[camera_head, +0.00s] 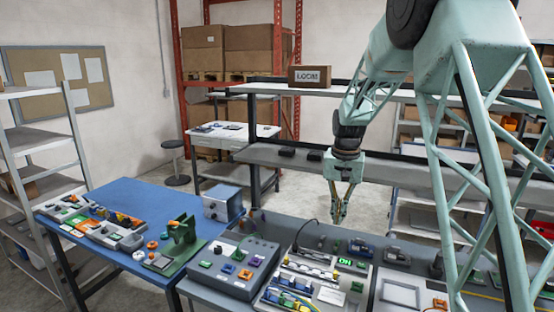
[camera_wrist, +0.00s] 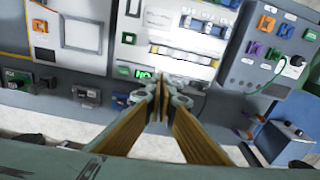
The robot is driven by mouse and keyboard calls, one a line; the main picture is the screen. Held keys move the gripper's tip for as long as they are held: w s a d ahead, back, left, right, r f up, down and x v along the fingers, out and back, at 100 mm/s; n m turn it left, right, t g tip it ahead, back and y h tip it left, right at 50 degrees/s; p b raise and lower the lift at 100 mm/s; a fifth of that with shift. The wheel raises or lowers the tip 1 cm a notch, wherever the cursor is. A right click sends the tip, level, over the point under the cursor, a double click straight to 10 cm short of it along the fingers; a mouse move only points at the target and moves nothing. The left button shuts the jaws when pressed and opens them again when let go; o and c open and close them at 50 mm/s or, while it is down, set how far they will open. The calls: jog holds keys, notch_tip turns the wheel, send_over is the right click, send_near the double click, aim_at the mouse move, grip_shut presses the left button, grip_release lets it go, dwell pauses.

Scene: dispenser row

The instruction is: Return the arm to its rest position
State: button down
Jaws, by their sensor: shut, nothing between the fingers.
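My gripper (camera_head: 339,214) hangs from my green lattice arm in the head view, pointing down above the back part of the grey bench (camera_head: 225,287). Its fingers are together with nothing between them. In the wrist view my gripper (camera_wrist: 160,88) shows its two fingers meeting at the middle, with the bench beyond them. The fingertips appear apart from the devices on the bench. A small green lit ON display (camera_head: 344,262) stands on the bench below the gripper; it also shows in the wrist view (camera_wrist: 143,74).
A grey control box (camera_head: 233,266) with coloured buttons sits on the bench. A blue table (camera_head: 130,262) at left carries a parts tray and a green fixture (camera_head: 180,245). Behind the gripper stands a shelf (camera_head: 290,157) with a LOOM box (camera_head: 310,76). Open floor lies between shelf and bench.

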jog(key=s+r+n+t+b, duration=0.1)
jog(key=s+r+b, duration=0.1)
jog(key=s+r, duration=0.5)
jog(key=s+r+b, duration=0.1)
jog(key=s+r, duration=0.2)
jog(key=s, duration=0.7)
jog(key=s+r+n+t+b, duration=0.1)
jog(key=s+r+b, duration=0.1)
jog(key=s+r, duration=0.5)
jog(key=s+f+n+b, duration=0.1)
jog(key=s+f+b, duration=0.1)
jog(key=s, duration=1.5)
jog(key=s+f+t+b, duration=0.1)
jog(key=s+f, duration=0.3)
jog(key=s, duration=1.2)
jog(key=shift+s+f+n+b, duration=0.35)
jog(key=shift+n+b, duration=0.05)
jog(key=shift+b, duration=0.35)
